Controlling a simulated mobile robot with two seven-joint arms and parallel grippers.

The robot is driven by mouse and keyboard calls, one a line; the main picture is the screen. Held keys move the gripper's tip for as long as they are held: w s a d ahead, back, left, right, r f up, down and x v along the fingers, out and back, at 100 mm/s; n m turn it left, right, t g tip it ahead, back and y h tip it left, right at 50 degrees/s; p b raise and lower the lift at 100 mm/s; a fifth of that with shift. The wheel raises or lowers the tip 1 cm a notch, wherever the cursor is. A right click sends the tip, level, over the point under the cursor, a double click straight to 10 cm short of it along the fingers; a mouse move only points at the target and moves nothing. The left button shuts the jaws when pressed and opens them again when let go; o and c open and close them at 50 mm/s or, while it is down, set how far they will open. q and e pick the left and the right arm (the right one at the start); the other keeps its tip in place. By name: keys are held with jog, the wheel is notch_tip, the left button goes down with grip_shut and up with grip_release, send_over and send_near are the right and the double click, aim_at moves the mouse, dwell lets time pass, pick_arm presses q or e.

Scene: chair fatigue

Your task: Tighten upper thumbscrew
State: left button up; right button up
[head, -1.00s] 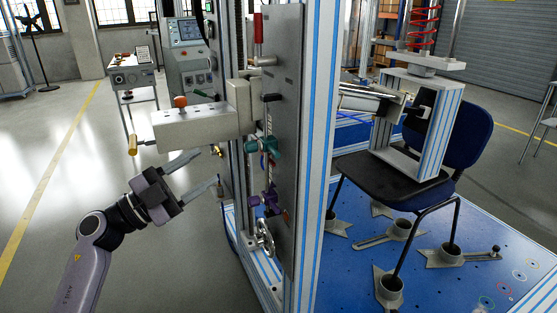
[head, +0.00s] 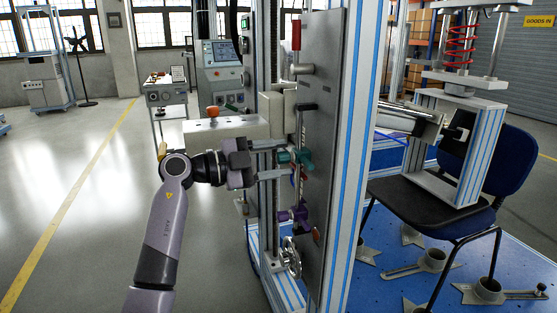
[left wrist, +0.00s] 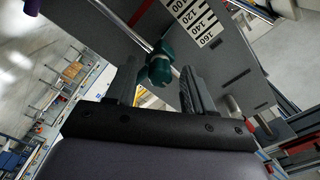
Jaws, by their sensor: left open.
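The upper thumbscrew (head: 301,157) is a teal knob on the tall grey plate of the test rig, above a purple lower thumbscrew (head: 293,215). My left gripper (head: 284,159) is open, with one finger above and one below the teal knob in the head view. In the left wrist view the teal knob (left wrist: 159,66) lies between the tips of my open left gripper (left wrist: 157,80), with gaps visible on both sides. The purple knob (left wrist: 33,7) shows at the top left corner there. My right gripper is not in view.
The grey plate (head: 318,110) stands close beyond the fingers, with a printed scale (left wrist: 195,22). A beige block with an orange knob (head: 213,112) sits just above my left wrist. A handwheel (head: 291,258) is below.

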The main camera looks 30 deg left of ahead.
pick_arm(q)
jog(key=shift+w+d, duration=0.2)
jog(key=shift+d, duration=0.05)
grip_shut()
